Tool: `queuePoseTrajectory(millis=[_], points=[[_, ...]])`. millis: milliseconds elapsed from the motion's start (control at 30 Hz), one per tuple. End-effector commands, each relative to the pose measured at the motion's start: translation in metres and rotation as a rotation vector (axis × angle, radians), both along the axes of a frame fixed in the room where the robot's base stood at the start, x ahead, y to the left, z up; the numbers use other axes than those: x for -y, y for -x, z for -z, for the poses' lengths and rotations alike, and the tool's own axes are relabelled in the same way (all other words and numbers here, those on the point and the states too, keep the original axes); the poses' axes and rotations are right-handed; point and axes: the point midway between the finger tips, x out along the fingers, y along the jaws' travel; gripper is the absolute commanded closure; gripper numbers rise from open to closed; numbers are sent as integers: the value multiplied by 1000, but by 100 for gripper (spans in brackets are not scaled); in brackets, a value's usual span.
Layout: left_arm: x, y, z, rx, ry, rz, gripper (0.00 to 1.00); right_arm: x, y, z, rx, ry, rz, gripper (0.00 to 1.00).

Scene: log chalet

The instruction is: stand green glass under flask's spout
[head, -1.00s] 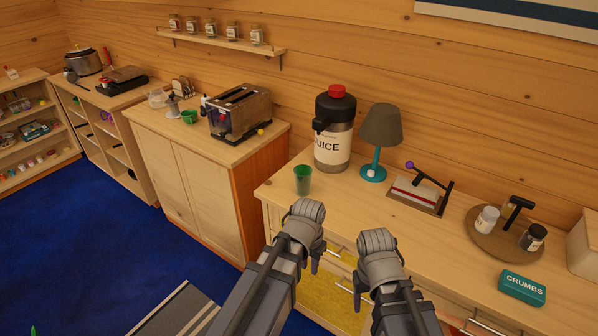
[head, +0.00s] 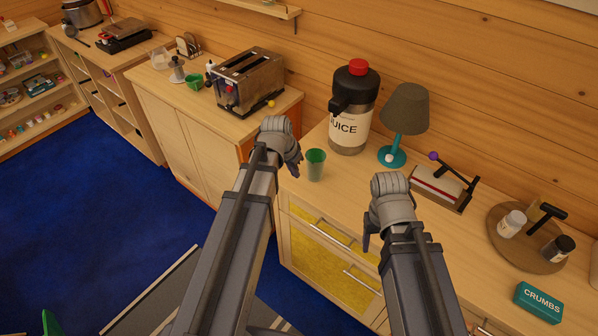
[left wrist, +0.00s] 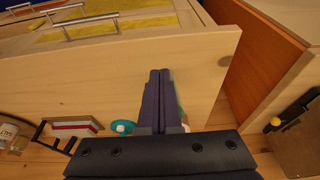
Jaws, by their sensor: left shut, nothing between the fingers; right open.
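The green glass (head: 316,164) stands upright on the light wooden counter, near its front left corner. The flask (head: 352,112), with a red knob, black top and JUICE label, stands behind and to the right of the glass. Its black spout (head: 341,105) juts left towards the front, and the glass is not directly beneath it. My left gripper (head: 296,166) is shut and empty, just left of the glass in the head view. Its shut fingers (left wrist: 162,100) largely hide the glass in the left wrist view. My right gripper (head: 368,238) is open by the counter's front edge.
A teal lamp (head: 404,115) stands right of the flask. Further right are a stapler-like press (head: 440,188), a round tray (head: 500,251) with jars and a CRUMBS box (head: 539,302). A toaster (head: 248,80) sits on the left cabinet, across a gap.

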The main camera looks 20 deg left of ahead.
Motion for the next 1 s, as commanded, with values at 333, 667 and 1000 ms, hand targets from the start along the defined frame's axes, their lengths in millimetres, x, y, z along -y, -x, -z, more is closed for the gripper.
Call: queuePoseTrajectory(millis=[333,667,1000], points=[[4,-11,43,-1,0,0,100,0,0,43,0,0,1,38],[9,-24,90,-1,0,0,100,0,0,90,0,0,1,38],[23,-63,90,-1,0,0,100,0,0,90,0,0,1,38]])
